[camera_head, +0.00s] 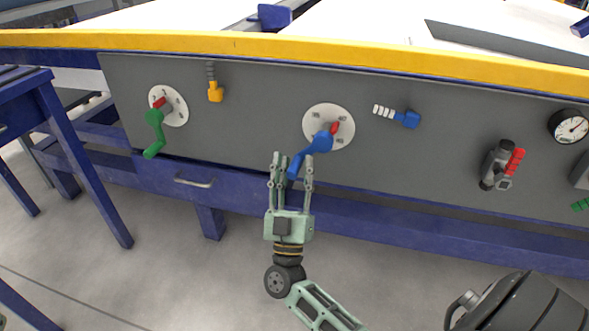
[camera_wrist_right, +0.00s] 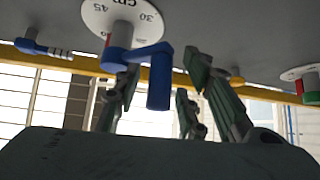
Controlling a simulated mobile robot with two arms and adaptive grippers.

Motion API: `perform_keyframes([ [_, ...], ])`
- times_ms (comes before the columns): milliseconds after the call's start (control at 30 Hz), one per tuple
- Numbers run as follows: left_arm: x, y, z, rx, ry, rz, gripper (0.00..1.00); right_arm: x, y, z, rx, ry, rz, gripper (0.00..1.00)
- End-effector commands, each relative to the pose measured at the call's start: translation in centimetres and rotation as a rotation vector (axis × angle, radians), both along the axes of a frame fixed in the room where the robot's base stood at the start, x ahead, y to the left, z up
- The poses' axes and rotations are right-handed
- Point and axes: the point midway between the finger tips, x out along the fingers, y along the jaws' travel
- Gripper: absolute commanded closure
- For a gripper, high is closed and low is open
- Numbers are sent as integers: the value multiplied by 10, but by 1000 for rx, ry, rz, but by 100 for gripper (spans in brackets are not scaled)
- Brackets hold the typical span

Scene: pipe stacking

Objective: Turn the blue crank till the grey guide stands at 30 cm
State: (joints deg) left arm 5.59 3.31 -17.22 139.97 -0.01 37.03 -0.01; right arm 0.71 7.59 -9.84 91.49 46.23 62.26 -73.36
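The blue crank (camera_head: 318,143) sits on a white round dial (camera_head: 343,112) on the grey panel, its handle pointing down-left. A red pointer (camera_head: 335,128) shows at its hub; its reading is too small to tell. My right gripper (camera_head: 292,163) is open, one finger on each side of the handle. In the right wrist view the crank handle (camera_wrist_right: 159,82) hangs between the open fingers (camera_wrist_right: 163,72), seemingly unclamped. The dial (camera_wrist_right: 118,14) shows 30, 45 and "cm" there. A long grey bar (camera_head: 510,54) lies on the white tabletop; I cannot tell if it is the guide. My left gripper is out of view.
A green crank (camera_head: 154,130) with its own dial is on the left. The panel also holds a yellow knob (camera_head: 215,92), a blue knob (camera_head: 408,118), a red-handled valve (camera_head: 513,163) and a gauge (camera_head: 571,127). A yellow edge (camera_head: 200,41) runs above; a blue beam (camera_head: 400,220) runs below.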

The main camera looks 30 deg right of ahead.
Motion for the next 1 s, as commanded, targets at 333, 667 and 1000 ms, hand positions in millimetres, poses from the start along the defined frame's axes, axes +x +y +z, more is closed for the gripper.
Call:
perform_keyframes([
  [333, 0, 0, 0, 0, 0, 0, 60, 0, 0, 0, 0, 0, 0, 81],
  [667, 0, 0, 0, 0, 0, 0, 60, -1, 0, 0, -1, -1, -2, 100],
  [1000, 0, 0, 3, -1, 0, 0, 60, -1, -1, 1, -5, 3, -5, 100],
])
